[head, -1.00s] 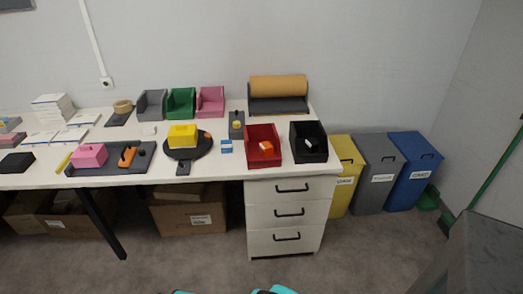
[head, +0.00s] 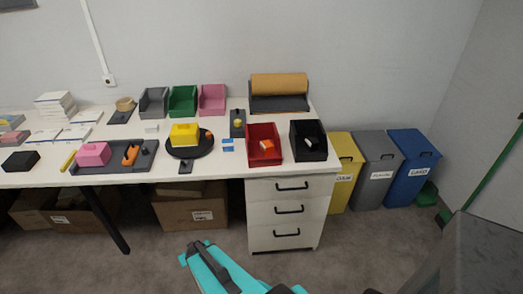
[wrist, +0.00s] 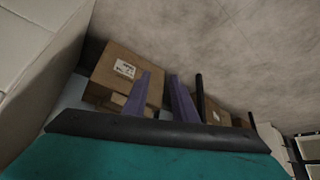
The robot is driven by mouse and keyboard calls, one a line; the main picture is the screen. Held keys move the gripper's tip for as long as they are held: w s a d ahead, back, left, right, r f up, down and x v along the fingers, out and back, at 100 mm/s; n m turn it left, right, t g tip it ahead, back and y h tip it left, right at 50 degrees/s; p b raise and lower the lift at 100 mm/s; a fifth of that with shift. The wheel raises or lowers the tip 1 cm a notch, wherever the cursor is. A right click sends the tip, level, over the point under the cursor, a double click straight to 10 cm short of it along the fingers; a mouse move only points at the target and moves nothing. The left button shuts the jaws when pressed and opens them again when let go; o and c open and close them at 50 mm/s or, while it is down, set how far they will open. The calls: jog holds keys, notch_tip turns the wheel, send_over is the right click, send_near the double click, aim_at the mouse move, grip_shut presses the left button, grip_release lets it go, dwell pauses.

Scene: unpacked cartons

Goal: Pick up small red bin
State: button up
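The small red bin (head: 263,149) stands on the white table near its right end, above the drawer unit. It is open-topped, with an orange and white item inside. My gripper (wrist: 160,76) shows in the wrist view as two purple fingers with a gap between them and nothing held. It is away from the bin, facing cardboard boxes under the table. The bin is not in the wrist view. My teal arm shows at the bottom of the head view.
A black bin (head: 308,142) stands close on the red bin's right. A blue and white small box (head: 227,145) and a dark scale-like plate (head: 203,149) are to its left. A brown roll (head: 279,88) lies behind. Cardboard boxes (wrist: 126,75) sit below the table.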

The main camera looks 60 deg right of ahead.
aim_at(250, 161)
jog(key=d+r+m+t+h+p, duration=0.35)
jog(key=d+r+t+h, duration=0.4)
jog(key=d+r, duration=1.7)
jog(key=s+d+r+h, duration=0.1)
jog(key=s+d+r, duration=0.1)
jog(key=d, duration=0.1)
jog(key=s+d+r+m+g+h, duration=0.1)
jog(key=s+d+r, duration=0.1)
jog(key=s, duration=0.1)
jog(key=s+d+r+m+g+h+p, duration=0.1)
jog(key=s+d+r, duration=0.1)
jog(key=s+d, duration=0.1)
jog(key=shift+s+d+h, duration=0.15)
jog(key=shift+d+h, duration=0.2)
jog(key=shift+d+f+b, duration=0.1)
jog(key=shift+f+b, duration=0.05)
jog(key=shift+b, duration=0.2)
jog(key=shift+w+d+b, duration=0.4)
jog(key=shift+w+b, duration=0.05)
jog(key=shift+b, duration=0.4)
jog(key=b+x, duration=0.1)
jog(key=b, duration=0.1)
jog(key=shift+w+d+b, duration=0.25)
jog(key=shift+b, duration=0.15)
jog(key=b+x, duration=0.2)
jog(key=shift+w+d+b, duration=0.25)
jog(key=shift+d+b, duration=0.1)
jog(key=shift+w+d+f+b, duration=0.1)
jog(key=shift+b, duration=0.45)
